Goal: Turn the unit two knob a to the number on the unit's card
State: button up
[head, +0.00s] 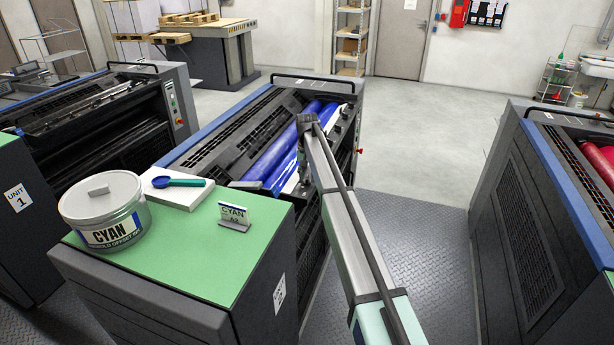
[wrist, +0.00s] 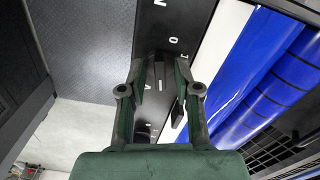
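The card (head: 237,215) stands on the green top of the unit with the ink can and reads CYAN, with what looks like A2 in smaller print below. In the wrist view a narrow dark panel (wrist: 174,20) carries white marks that look like a sideways 2, a 0 and a 1, and an A lower down. My gripper (wrist: 160,65) is over this panel, fingers apart. A dark shape with a short pale line (wrist: 159,86) shows between them, perhaps knob a; most of it is hidden. I cannot tell whether the fingers touch it.
Blue rollers (wrist: 265,75) lie to the right of the panel. A cyan ink can (head: 104,212) and a blue-green scoop (head: 180,182) on a white pad are on the green top. A unit with red rollers (head: 580,160) stands at right, across a clear dark walkway (head: 425,235).

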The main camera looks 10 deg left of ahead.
grip_shut()
jog(key=shift+n+b, duration=0.35)
jog(key=shift+n, duration=0.05)
jog(key=n+b, duration=0.2)
jog(key=n, duration=0.2)
jog(key=shift+f+b, duration=0.1)
jog(key=shift+b, duration=0.2)
jog(key=shift+n+b, duration=0.8)
jog(key=shift+n, duration=1.7)
jog(key=shift+o, duration=1.7)
grip_release()
